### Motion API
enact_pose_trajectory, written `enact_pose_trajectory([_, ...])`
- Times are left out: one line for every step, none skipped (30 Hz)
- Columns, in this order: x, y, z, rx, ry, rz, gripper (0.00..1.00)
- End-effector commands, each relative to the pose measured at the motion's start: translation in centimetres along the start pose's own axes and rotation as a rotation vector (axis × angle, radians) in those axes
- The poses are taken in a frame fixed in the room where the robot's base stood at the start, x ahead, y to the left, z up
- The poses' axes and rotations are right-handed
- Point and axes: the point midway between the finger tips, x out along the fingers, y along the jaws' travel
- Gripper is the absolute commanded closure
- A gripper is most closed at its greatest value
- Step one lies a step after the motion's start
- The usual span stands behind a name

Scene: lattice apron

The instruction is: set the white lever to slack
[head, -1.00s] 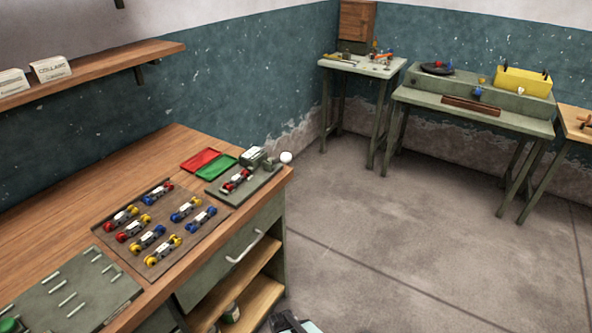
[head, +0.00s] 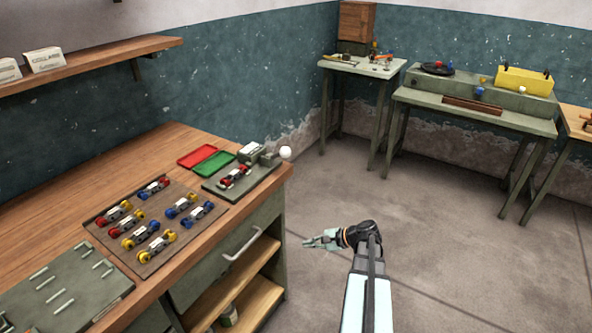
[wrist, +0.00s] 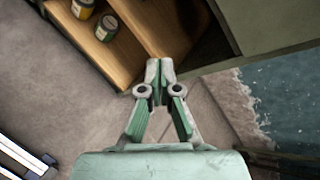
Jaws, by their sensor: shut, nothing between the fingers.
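A white ball knob (head: 285,153) stands at the right end of a small grey-green fixture (head: 213,186) at the workbench's right corner. It looks like the white lever's end; its shaft and any slack marking are too small to make out. A toy car with red ends (head: 234,177) sits on the fixture. My gripper (head: 309,241) is shut and empty, in the air to the right of the workbench and below the knob in the picture, apart from both. In the wrist view its fingertips (wrist: 160,70) are together, and the knob is not in view.
A red tray (head: 197,157) and a green tray (head: 213,164) lie left of the fixture. A board of several toy cars (head: 112,255) is nearer. A drawer handle (head: 242,243) and open shelves (head: 247,306) face my gripper. The floor (head: 440,240) is clear.

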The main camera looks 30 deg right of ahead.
Motion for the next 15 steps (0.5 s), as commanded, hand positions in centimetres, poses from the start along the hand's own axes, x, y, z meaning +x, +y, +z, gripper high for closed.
enact_pose_trajectory([-1.9, -2.7, -0.7, 0.050, -0.021, -0.084, 1.00])
enact_pose_trajectory([-3.1, -4.3, -0.6, 0.083, -0.042, -0.133, 1.00])
enact_pose_trajectory([-4.6, -6.3, -0.5, 0.125, -0.073, -0.196, 1.00])
enact_pose_trajectory([-5.7, -7.7, -0.3, 0.156, -0.100, -0.239, 1.00])
enact_pose_trajectory([-6.7, -9.0, 0.0, 0.188, -0.131, -0.281, 1.00])
enact_pose_trajectory([-8.1, -10.8, 0.4, 0.228, -0.174, -0.331, 1.00])
enact_pose_trajectory([-8.9, -11.9, 0.8, 0.257, -0.209, -0.364, 1.00])
enact_pose_trajectory([-9.7, -13.0, 1.2, 0.286, -0.247, -0.393, 1.00])
enact_pose_trajectory([-10.5, -14.3, 1.9, 0.324, -0.300, -0.424, 1.00])
enact_pose_trajectory([-10.9, -15.2, 2.4, 0.352, -0.339, -0.444, 1.00])
enact_pose_trajectory([-11.4, -15.8, 2.8, 0.382, -0.377, -0.461, 1.00])
enact_pose_trajectory([-11.9, -16.5, 3.3, 0.421, -0.426, -0.479, 1.00])
enact_pose_trajectory([-12.3, -16.9, 3.6, 0.449, -0.462, -0.490, 1.00])
enact_pose_trajectory([-12.7, -17.2, 3.9, 0.477, -0.495, -0.499, 1.00])
enact_pose_trajectory([-13.1, -17.6, 4.3, 0.511, -0.533, -0.506, 1.00])
